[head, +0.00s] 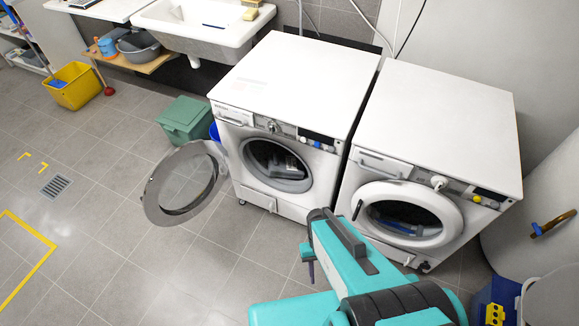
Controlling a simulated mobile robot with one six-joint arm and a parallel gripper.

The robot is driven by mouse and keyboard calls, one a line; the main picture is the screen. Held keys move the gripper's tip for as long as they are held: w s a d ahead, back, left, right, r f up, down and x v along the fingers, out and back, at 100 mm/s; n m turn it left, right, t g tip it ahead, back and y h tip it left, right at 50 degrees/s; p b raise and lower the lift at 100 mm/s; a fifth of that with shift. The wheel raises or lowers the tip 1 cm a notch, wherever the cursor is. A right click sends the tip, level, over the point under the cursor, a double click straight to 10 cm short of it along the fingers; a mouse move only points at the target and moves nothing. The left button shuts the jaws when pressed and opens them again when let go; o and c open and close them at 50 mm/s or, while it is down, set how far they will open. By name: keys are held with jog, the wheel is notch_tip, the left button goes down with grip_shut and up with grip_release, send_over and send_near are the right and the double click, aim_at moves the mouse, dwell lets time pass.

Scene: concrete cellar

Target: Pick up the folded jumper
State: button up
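I cannot make out a folded jumper with certainty. The left washing machine (262,186) has its round door (186,184) swung wide open to the left. Something greyish (290,164) shows in its dark drum, too small to identify. The right washing machine (352,208) has its round door (446,215) at the front, and something blue shows dimly behind the glass. My teal arm reaches up from the bottom in front of the machines. I cannot pick out the fingertips of my gripper.
A green lidded box (185,119) and a blue bucket (214,131) stand left of the machines. A yellow bin (74,86) is farther left, near the sink (203,28). A blue crate (492,296) sits at bottom right.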

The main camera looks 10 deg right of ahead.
notch_tip(320, 180, down, 5)
jog(key=b, duration=0.5)
jog(key=shift+s+r, duration=0.1)
jog(key=shift+s, duration=0.05)
jog(key=shift+c, duration=0.6)
jog(key=shift+d, duration=0.1)
